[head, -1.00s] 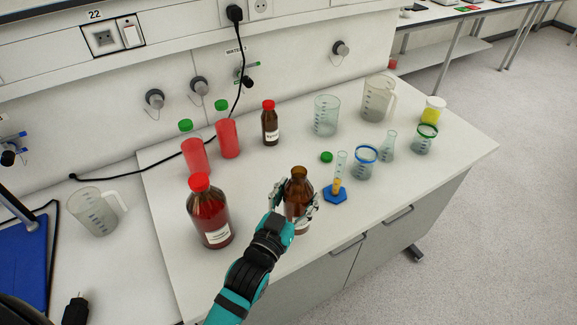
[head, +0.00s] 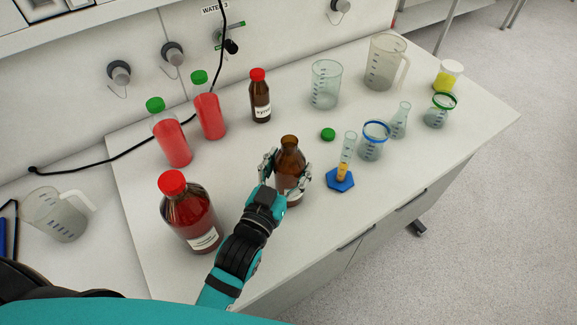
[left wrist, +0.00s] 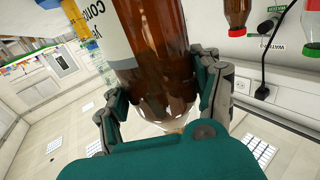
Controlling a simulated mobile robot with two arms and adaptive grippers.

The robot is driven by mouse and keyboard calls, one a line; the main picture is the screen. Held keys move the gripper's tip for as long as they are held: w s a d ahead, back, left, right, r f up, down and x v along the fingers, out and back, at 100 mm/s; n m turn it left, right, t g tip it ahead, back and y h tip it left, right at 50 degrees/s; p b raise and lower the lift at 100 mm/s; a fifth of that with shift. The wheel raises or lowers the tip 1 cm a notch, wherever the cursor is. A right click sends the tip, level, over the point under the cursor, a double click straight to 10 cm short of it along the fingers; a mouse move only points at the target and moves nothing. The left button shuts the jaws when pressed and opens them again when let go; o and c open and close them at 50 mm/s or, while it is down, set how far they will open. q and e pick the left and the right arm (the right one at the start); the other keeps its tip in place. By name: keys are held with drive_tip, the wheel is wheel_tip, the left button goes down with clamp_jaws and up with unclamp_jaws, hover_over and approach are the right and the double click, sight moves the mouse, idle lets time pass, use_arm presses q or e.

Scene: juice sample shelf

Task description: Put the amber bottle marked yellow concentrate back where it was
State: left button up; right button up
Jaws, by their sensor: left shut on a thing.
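The amber bottle (head: 290,148) is upright and uncapped, with an open brown neck. My left gripper (head: 285,180) is shut around its body, a finger on each side. In the left wrist view, the amber bottle (left wrist: 156,35) shows close up between the fingers of the left gripper (left wrist: 165,95). Its white label (left wrist: 103,30) is only partly visible, with the letters "CON". The bottle is over the white bench; whether its base touches the top cannot be told. My right gripper is not in view.
A large red-capped bottle (head: 190,215) stands left of the gripper. A measuring cylinder on a blue base (head: 340,181) and a green cap (head: 328,134) are close on the right. Red bottles (head: 172,143) and a small brown bottle (head: 260,100) stand behind. Bench is clear between.

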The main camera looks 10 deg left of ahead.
use_arm(q)
drive_tip(key=shift+w+r, duration=0.1)
drive_tip(key=shift+w, duration=0.1)
drive_tip(key=shift+s, duration=0.35)
drive_tip(key=o, duration=1.7)
drive_tip(key=shift+w+f, duration=0.15)
drive_tip(key=shift+f, duration=0.05)
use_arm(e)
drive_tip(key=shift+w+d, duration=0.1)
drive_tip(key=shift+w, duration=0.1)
use_arm(q)
drive_tip(key=shift+r, duration=0.1)
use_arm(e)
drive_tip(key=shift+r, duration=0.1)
